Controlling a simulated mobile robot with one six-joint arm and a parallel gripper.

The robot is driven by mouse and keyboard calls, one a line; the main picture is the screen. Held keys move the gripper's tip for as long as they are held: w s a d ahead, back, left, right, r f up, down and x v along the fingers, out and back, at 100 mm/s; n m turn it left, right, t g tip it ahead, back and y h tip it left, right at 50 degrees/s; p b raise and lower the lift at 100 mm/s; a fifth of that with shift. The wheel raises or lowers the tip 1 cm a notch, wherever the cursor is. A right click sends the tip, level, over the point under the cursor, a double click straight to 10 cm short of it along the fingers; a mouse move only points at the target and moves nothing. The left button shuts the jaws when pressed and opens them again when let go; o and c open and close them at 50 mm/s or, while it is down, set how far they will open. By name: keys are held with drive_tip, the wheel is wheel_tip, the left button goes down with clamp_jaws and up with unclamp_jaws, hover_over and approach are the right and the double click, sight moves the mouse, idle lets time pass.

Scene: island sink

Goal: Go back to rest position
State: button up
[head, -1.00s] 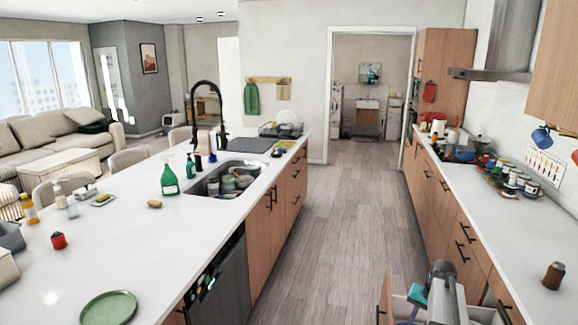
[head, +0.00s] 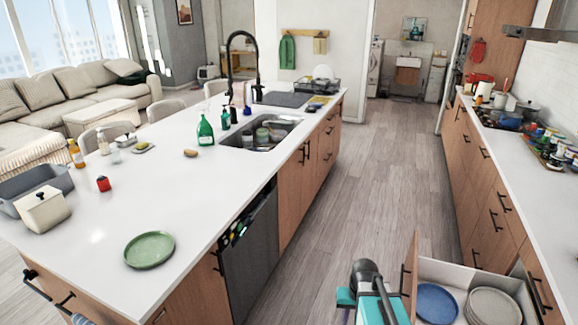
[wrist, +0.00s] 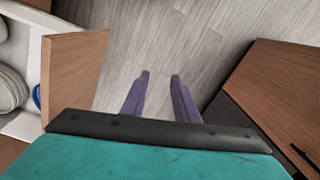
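My gripper (wrist: 159,76) shows in the wrist view with its two dark fingers apart and only wood floor seen between and beyond them. It is open and empty. In the head view my arm is at the bottom centre, just left of the open drawer (head: 408,278); the fingers are not visible there. The drawer holds a blue plate (head: 436,303) and a stack of white plates (head: 493,306).
The drawer's wooden front also stands close on the left of the wrist view (wrist: 77,75). The island (head: 95,212) with a green plate (head: 150,249) is on the left. The right counter (head: 530,180) holds jars. The floor aisle (head: 385,180) between them is clear.

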drive_tip(key=s+a+f+g+b, duration=0.1)
drive_tip(key=s+f+g+b, duration=0.1)
drive_tip(key=s+f+b, duration=1.2)
drive_tip(key=s+a+f+n+g+b, duration=0.1)
drive_tip(key=s+f+b, duration=0.2)
drive_tip(key=f+b, duration=1.25)
drive_tip(key=s+a+f+g+b, duration=0.15)
drive_tip(key=s+f+b, duration=0.55)
drive_tip(key=f, duration=1.8)
drive_tip(key=s+r+g+p, duration=0.1)
drive_tip(key=s+r+p, duration=0.2)
drive_tip(key=r+p, duration=1.1)
drive_tip(key=shift+s+p, duration=0.4)
drive_tip(key=shift+p, duration=0.15)
